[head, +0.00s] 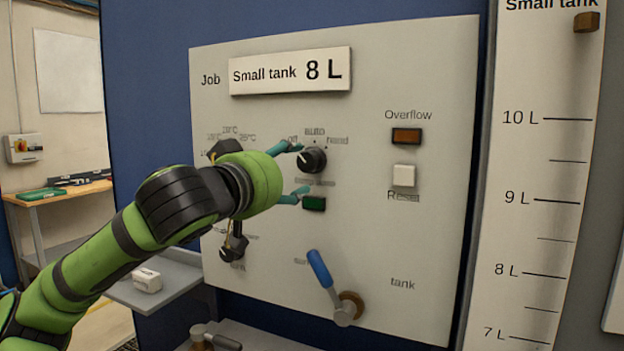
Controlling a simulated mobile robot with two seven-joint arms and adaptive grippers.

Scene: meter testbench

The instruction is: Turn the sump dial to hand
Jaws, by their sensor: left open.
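The sump dial (313,160) is a round black knob on the pale panel, under the labels off, auto and hand. A small light mark shows on its upper left side, towards off. My left gripper (303,169) reaches in from the left with its teal fingers open. One finger is by the dial's upper left, the other below it near the green button (314,204). I cannot tell whether either finger touches the panel or dial. The dial's caption below is partly hidden. My right gripper is not in view.
A blue-handled lever (320,269) sticks out low on the panel. Another black knob (225,149) and a lower black control (234,247) are partly behind my left arm. An amber overflow lamp (406,136) and white button (404,176) sit to the right.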

